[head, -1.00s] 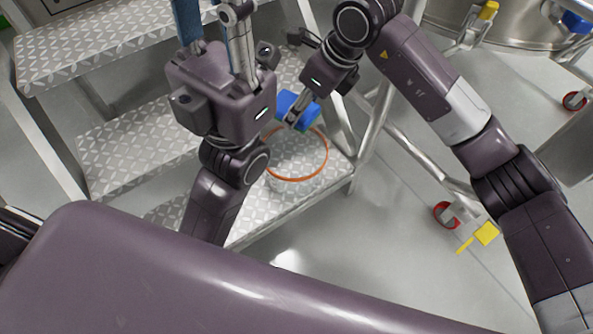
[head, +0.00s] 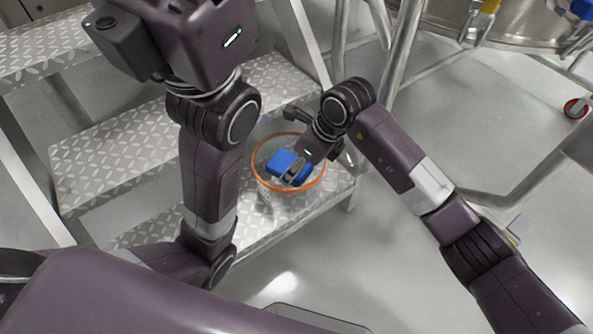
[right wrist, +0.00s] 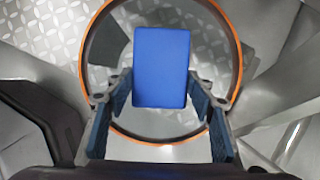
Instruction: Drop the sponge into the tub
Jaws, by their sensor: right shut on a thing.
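The blue sponge (head: 287,164) is in my right gripper (head: 292,176), over the tub's opening in the head view. In the right wrist view the sponge (right wrist: 161,68) lies between the fingers of the gripper (right wrist: 160,95). The tub (head: 256,178) is clear with an orange rim and stands on a low step. Its rim (right wrist: 238,60) circles the sponge in the right wrist view. I cannot tell how far the sponge is above or below the rim.
Metal stairs with tread-plate steps (head: 110,150) fill the left and middle. Steel rails (head: 402,50) rise right of the tub. A steel vessel (head: 455,22) stands at the top right. The grey floor (head: 480,130) at right is mostly open.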

